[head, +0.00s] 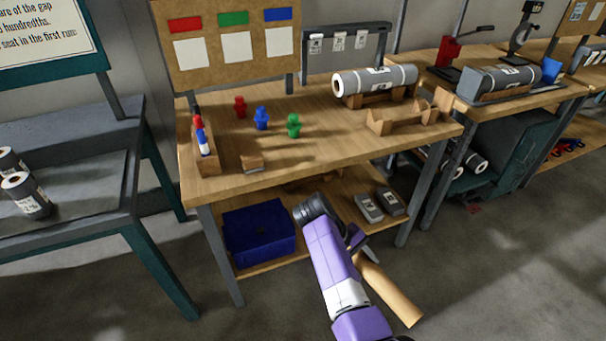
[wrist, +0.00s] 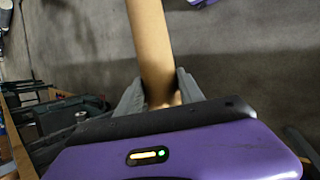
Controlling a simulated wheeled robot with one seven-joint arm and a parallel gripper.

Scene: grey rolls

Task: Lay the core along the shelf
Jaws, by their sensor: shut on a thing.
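The core is a plain brown cardboard tube (head: 392,291). It slants down to the right in front of the table in the head view, clear of the shelf. In the wrist view the core (wrist: 151,45) runs from the top edge down between the two fingers. My gripper (wrist: 160,92) is shut on the core near one end. In the head view my gripper (head: 357,243) is partly hidden behind my purple arm. The lower wooden shelf (head: 335,212) lies under the table, behind my arm. It holds a blue bin (head: 259,234) at the left and two grey blocks (head: 379,204) at the right.
The wooden table (head: 330,135) above the shelf bears coloured pegs, a wooden cradle (head: 405,122) and a grey roll (head: 374,80) on a stand. Grey table legs (head: 409,217) flank the shelf opening. The shelf between bin and blocks looks mostly bare. Open floor lies in front.

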